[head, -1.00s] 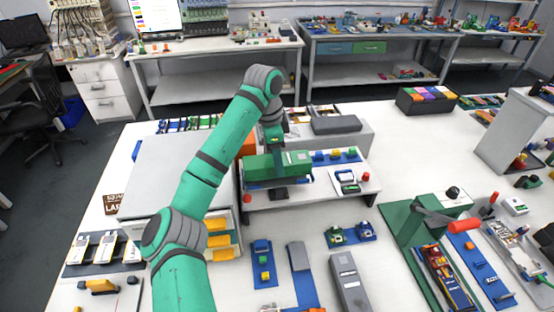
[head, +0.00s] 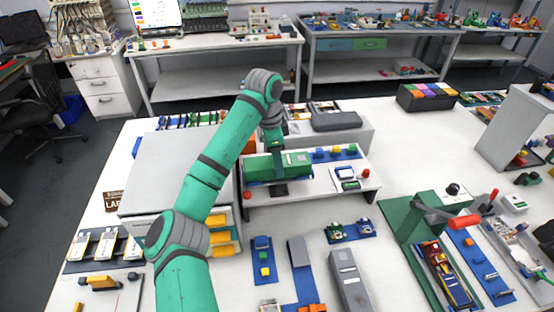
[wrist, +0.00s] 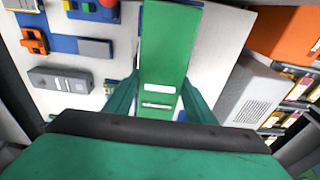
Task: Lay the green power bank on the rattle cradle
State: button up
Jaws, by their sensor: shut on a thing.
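The green power bank, a long green block, shows in the wrist view (wrist: 165,42) with pale labels on its near part. It runs away from me between the two green fingers of my gripper (wrist: 161,85), which is shut on it. In the head view the power bank (head: 265,168) lies level at the raised white stand, and my gripper (head: 279,152) comes down on it from above. I cannot tell whether it touches the stand. A green fixture with a red-handled crank (head: 428,214) stands to the right; I cannot tell whether this is the rattle cradle.
The raised white stand (head: 255,212) carries a blue strip with coloured parts (head: 335,153) and a small white device (head: 346,173). A large grey box (head: 165,180) stands on the left. Grey boxes are behind the stand. White table shows between stand and crank fixture.

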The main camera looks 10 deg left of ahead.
jog(key=shift+f, duration=0.1)
jog(key=o, duration=1.4)
jog(key=shift+o, duration=0.2)
notch_tip(320, 180, up, 11)
jog(key=a, duration=0.1)
jog(key=shift+s+f, duration=0.15)
jog(key=shift+s, duration=0.15)
jog(key=shift+a, duration=0.1)
